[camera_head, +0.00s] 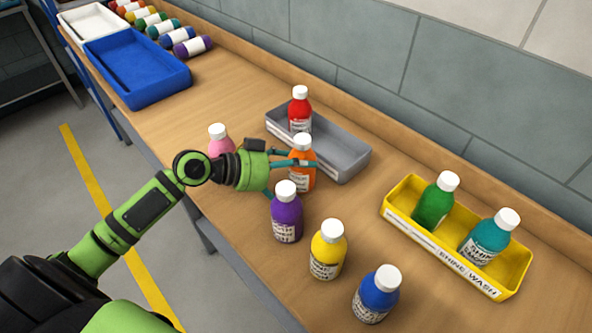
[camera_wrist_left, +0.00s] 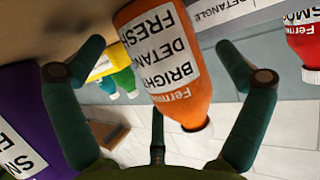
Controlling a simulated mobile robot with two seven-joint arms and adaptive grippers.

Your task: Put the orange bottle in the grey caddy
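The orange bottle (camera_head: 303,178), with a white cap, stands upright on the bench just in front of the grey caddy (camera_head: 345,160). The caddy holds a red bottle (camera_head: 299,112) at its left end; its right part is empty. My left gripper (camera_head: 291,166) is at the orange bottle, its teal fingers reaching around it. In the left wrist view the orange bottle (camera_wrist_left: 170,60) is between the spread fingers, with gaps on both sides, and the caddy (camera_wrist_left: 235,15) shows behind it. My right gripper is not in view.
A purple bottle (camera_head: 286,218) stands close beside my left gripper, and a pink bottle (camera_head: 220,142) is behind the wrist. Yellow (camera_head: 327,252) and blue (camera_head: 376,296) bottles stand nearer. A yellow caddy (camera_head: 400,213) holds green and teal bottles. A blue tray (camera_head: 150,85) lies far left.

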